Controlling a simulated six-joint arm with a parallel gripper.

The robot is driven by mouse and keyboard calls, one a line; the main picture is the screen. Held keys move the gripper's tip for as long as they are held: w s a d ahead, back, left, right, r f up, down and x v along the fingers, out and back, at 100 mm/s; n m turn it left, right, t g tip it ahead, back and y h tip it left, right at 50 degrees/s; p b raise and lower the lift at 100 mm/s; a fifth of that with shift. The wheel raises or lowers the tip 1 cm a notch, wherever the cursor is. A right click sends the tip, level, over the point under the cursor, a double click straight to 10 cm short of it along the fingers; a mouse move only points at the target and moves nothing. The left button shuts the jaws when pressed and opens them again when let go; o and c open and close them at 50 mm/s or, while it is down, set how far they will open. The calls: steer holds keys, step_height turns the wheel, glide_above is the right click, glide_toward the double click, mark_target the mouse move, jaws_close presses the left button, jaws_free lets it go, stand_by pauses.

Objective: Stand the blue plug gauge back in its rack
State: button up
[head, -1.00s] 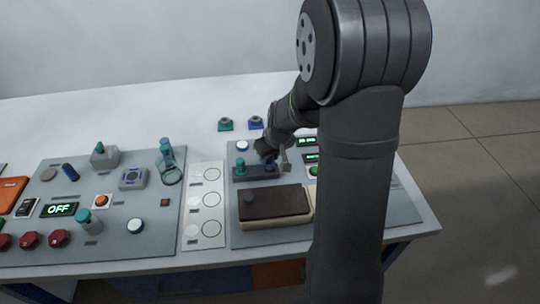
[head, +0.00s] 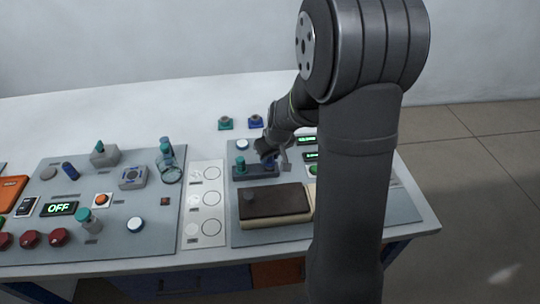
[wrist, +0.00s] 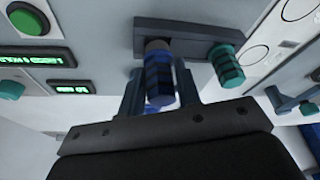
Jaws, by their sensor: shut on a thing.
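The blue plug gauge (wrist: 159,78) is between the two fingers of my gripper (wrist: 160,92), which is shut on it. In the wrist view its pale end meets the dark rack (wrist: 190,28) at the rack's left part; I cannot tell how deep it sits. In the head view my gripper (head: 275,157) is over the right end of the rack (head: 248,173), and the blue gauge is mostly hidden by it. A teal plug gauge (head: 241,162) stands at the rack's left end; it also shows in the wrist view (wrist: 227,66).
A dark-topped box (head: 275,202) lies just in front of the rack. A white button (head: 242,145) is behind it. Green displays (head: 308,141) and a green button (head: 313,171) are to the right, partly behind my arm. A white strip with circles (head: 206,205) lies to the left.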

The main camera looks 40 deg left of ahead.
steer(key=shift+f, duration=1.1)
stand_by(0.6)
steer(key=o, duration=1.4)
steer(key=shift+o, duration=0.2)
steer(key=shift+r, duration=3.55)
steer(key=shift+f, duration=3.55)
steer(key=shift+r, duration=0.1)
